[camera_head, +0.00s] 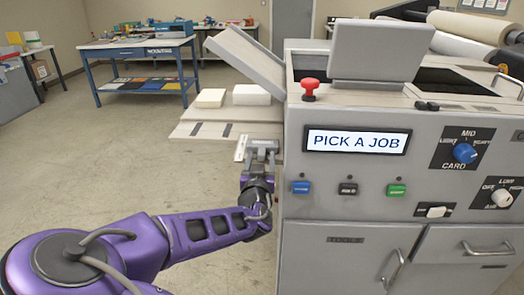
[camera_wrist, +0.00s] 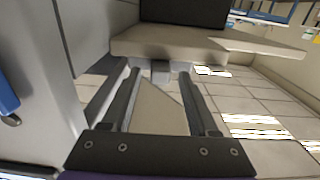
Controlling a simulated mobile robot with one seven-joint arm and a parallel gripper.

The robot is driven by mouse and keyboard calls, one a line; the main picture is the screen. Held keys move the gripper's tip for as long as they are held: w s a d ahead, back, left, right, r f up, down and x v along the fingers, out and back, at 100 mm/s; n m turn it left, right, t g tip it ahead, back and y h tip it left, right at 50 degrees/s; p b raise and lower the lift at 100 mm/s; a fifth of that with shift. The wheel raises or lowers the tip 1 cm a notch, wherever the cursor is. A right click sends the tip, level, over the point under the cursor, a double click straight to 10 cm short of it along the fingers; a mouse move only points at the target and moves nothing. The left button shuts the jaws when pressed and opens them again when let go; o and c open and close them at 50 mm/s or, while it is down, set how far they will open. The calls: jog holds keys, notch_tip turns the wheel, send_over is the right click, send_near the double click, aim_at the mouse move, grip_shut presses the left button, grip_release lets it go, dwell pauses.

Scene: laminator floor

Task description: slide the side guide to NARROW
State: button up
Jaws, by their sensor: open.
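My gripper (camera_head: 262,150) is at the front edge of the pale feed shelf (camera_head: 210,132), close to the left side of the machine. In the wrist view, my gripper (camera_wrist: 158,76) is open, with its two fingers apart and pointing at the shelf's edge (camera_wrist: 200,45). A small grey block (camera_wrist: 160,72) shows between the fingertips, under that edge; it looks like the side guide's tab, but I cannot be sure. I cannot tell whether the fingers touch it. A small pale upright piece (camera_head: 241,148) stands beside my gripper. No NARROW mark is legible.
The grey machine (camera_head: 345,205) stands close on the right, with a red button (camera_head: 310,88) and a display (camera_head: 357,141) reading PICK A JOB. A blue workbench (camera_head: 140,50) is at the back left. The floor on the left is clear.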

jog(key=shift+w, duration=0.25)
grip_shut()
dwell(1.4)
